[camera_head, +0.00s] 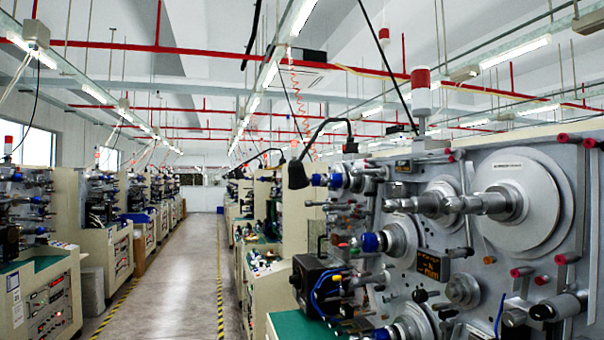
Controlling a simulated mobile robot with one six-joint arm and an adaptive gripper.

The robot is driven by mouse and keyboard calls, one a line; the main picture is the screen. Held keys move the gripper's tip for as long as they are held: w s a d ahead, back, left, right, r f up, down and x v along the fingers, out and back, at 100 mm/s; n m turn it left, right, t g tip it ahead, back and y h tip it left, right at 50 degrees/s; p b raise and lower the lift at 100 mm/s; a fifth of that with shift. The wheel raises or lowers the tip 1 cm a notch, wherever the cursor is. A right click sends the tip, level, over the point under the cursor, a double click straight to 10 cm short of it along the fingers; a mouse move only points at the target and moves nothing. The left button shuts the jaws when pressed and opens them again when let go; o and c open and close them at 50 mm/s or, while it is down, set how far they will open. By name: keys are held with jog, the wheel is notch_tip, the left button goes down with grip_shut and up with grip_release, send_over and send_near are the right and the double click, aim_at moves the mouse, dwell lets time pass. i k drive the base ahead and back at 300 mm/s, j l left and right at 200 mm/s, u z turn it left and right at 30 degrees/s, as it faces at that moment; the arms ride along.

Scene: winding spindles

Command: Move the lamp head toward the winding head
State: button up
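A black lamp head (297,175) hangs at the left end of a thin black curved arm (328,121), left of the near machine's upper face. It points downward. The near machine's grey winding face (430,235) fills the right side of the view. It carries a metal spindle (450,204) in front of a large pale disc (519,202). I cannot tell which part is the winding head. The lamp head appears apart from the spindle and to its left. My gripper is not in view.
A black boxed unit (316,284) with blue tubing and a green work surface (296,327) sit low on the near machine. An open aisle (178,280) with yellow-black floor edging runs between machine rows. A red-and-white signal light (421,91) stands above the near machine.

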aim_at(298, 179)
jog(key=i+j, duration=0.15)
jog(key=j, duration=0.2)
jog(key=i+j, duration=0.15)
jog(key=j, duration=0.15)
jog(key=i+j+z, duration=0.1)
jog(key=j, duration=0.25)
jog(key=i+j, duration=0.25)
jog(key=j, duration=0.1)
